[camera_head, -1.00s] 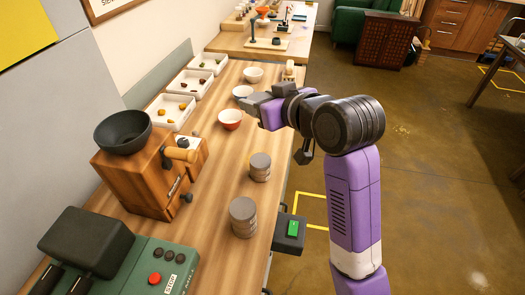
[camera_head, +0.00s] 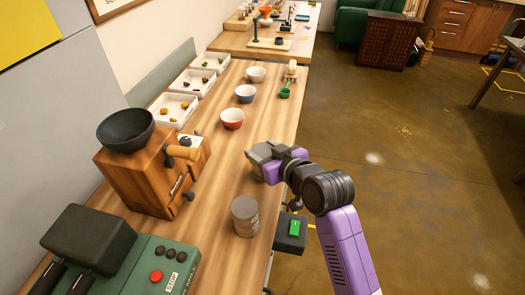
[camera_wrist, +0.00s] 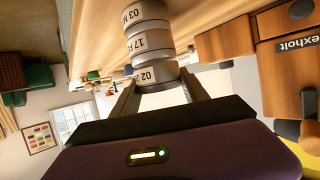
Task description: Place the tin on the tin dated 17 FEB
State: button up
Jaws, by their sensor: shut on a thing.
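In the wrist view, which is upside down, a tin marked "02 J…" (camera_wrist: 157,76) is between my gripper's fingers (camera_wrist: 160,92). My gripper is shut on it. Directly below it in the scene is the tin marked "17 F…" (camera_wrist: 150,44), with a tin marked "03 M…" (camera_wrist: 144,13) under that. The labels are only partly visible. The held tin is roughly in line with the 17 F tin; I cannot tell whether they touch. In the head view my gripper (camera_head: 260,156) covers most of this stack near the table's right edge.
Another stack of grey tins (camera_head: 245,216) stands close in front of my gripper. A wooden grinder (camera_head: 150,180) is to the left, and a green machine (camera_head: 150,265) is at the front. Red (camera_head: 232,119), blue (camera_head: 245,94) and pale (camera_head: 256,74) bowls stand farther back.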

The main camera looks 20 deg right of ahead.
jog(key=shift+f, duration=0.15)
jog(key=shift+f, duration=0.15)
jog(key=o, duration=1.4)
jog(key=shift+r, duration=0.35)
jog(key=v, duration=1.2)
jog(key=shift+f+b, duration=0.15)
jog(key=shift+b, duration=0.2)
jog(key=shift+s+f, duration=0.1)
